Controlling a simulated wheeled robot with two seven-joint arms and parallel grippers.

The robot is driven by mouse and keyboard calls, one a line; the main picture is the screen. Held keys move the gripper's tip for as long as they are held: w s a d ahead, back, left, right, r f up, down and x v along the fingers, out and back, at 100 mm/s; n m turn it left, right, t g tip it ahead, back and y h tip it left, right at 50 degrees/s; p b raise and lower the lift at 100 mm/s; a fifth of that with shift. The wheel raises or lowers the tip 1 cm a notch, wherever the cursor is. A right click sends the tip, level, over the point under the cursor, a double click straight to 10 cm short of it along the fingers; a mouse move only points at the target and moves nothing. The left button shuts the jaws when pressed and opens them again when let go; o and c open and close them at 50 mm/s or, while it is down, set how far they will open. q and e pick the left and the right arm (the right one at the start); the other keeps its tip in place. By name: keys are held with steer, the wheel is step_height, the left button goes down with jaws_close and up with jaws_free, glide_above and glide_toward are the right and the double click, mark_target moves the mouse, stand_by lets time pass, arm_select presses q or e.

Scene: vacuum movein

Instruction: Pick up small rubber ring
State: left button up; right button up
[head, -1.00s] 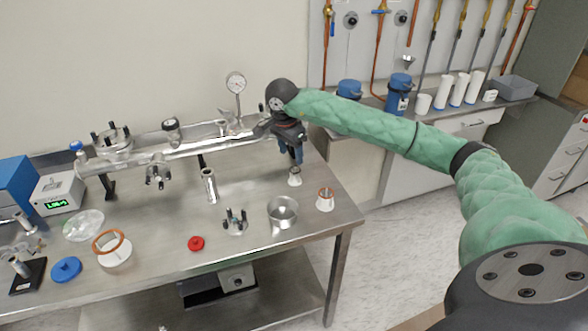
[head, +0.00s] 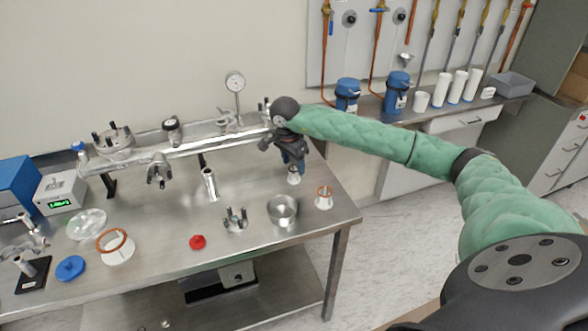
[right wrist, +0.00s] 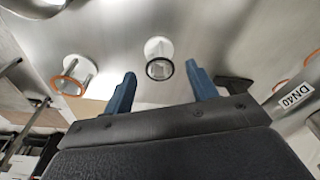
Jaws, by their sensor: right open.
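A small dark ring (right wrist: 160,69) sits on the end of a small white stand (right wrist: 158,48), between and beyond my fingertips in the right wrist view. In the head view this white stand (head: 293,178) is on the steel table, just below my right gripper (head: 296,166); the ring is too small to make out there. My right gripper is open with blue fingers (right wrist: 160,82), and nothing is between them. An orange ring (head: 325,191) on another white stand is to the right; it also shows in the right wrist view (right wrist: 67,86). My left gripper is not in view.
A larger orange ring (head: 111,240) sits on a white stand. The front right table corner is clear.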

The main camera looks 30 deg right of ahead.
steer(key=shift+f+b, duration=0.25)
steer(key=shift+b, duration=0.15)
stand_by(0.3)
steer(key=shift+c, duration=0.3)
steer(key=c, duration=0.9)
